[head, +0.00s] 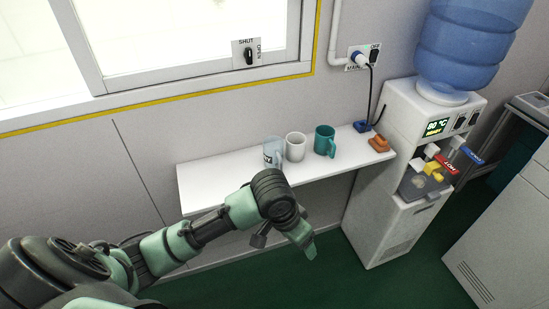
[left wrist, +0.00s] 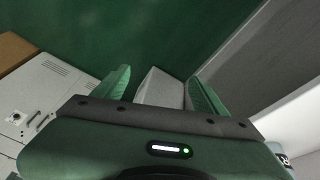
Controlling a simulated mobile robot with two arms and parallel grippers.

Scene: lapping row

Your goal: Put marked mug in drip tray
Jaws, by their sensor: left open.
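The marked mug (head: 271,156), pale blue with a dark mark on its side, stands upright on the white shelf, leftmost of three mugs. A bit of a pale thing with a dark mark (left wrist: 286,160) shows at the lower right edge of the left wrist view. The drip tray (head: 424,187) is a dark grey tray under the taps of the water dispenser at right. My left gripper (head: 286,243) is in front of and below the shelf edge, apart from the mugs. Its fingers also show spread and open in the left wrist view (left wrist: 160,86). My right gripper is not in view.
A white mug (head: 296,147) and a teal mug (head: 325,141) stand right of the marked mug on the shelf (head: 215,182). An orange-brown object (head: 379,144) lies at the shelf's right end, near the dispenser (head: 385,215). The shelf's left part is bare.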

